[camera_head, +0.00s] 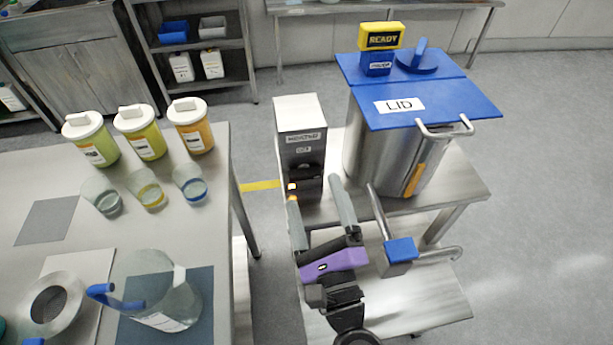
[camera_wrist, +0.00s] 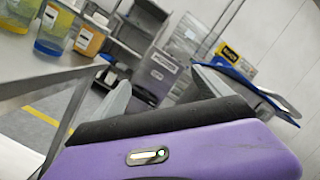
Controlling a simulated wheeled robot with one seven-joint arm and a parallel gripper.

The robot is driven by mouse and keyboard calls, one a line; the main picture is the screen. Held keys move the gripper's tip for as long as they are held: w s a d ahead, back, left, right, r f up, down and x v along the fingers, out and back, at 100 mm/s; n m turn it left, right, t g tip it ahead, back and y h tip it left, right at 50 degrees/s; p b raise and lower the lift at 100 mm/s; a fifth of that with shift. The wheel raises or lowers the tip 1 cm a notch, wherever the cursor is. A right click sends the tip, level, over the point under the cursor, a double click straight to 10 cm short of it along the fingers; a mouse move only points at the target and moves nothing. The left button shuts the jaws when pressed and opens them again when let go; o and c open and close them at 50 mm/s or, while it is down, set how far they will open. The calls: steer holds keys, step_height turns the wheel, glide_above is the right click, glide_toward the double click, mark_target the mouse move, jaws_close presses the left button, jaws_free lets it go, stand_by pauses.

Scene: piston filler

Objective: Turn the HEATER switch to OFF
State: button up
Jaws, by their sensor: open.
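The heater box (camera_head: 300,115) is a tall grey metal box with a HEATER label, standing on the metal stand's left end. A dark switch (camera_head: 305,172) is low on its front face; which way it is set cannot be read. My gripper (camera_head: 314,190) is open and empty, its two grey fingers pointing at the box's front, one towards each side of the switch. The left fingertip overlaps the box's lower edge in the picture; contact cannot be told. In the wrist view the heater box (camera_wrist: 160,68) shows between the fingers, with its lower part partly hidden by the purple gripper body.
Right of the box stands a steel tank with a blue lid (camera_head: 440,103) and a yellow READY sign (camera_head: 380,37). A blue-ended lever (camera_head: 400,250) is close right of my gripper. The left table (camera_head: 60,170) holds jars, beakers and a jug (camera_head: 165,300).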

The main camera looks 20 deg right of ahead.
mark_target(306, 177)
steer(key=w+f+m+g, duration=0.1)
steer(key=w+f+m, duration=0.1)
steer(key=w+m, duration=0.1)
steer(key=w+d+f+m, duration=0.1)
steer(key=w+f+m, duration=0.1)
steer(key=w+m, duration=0.1)
steer(key=w+d+f+m+g+h+p, duration=0.1)
steer(key=w+f+m, duration=0.1)
steer(key=w+m, duration=0.2)
steer(key=shift+d+m+g, duration=0.15)
steer(key=shift+m+g, duration=0.15)
steer(key=c, duration=1.4)
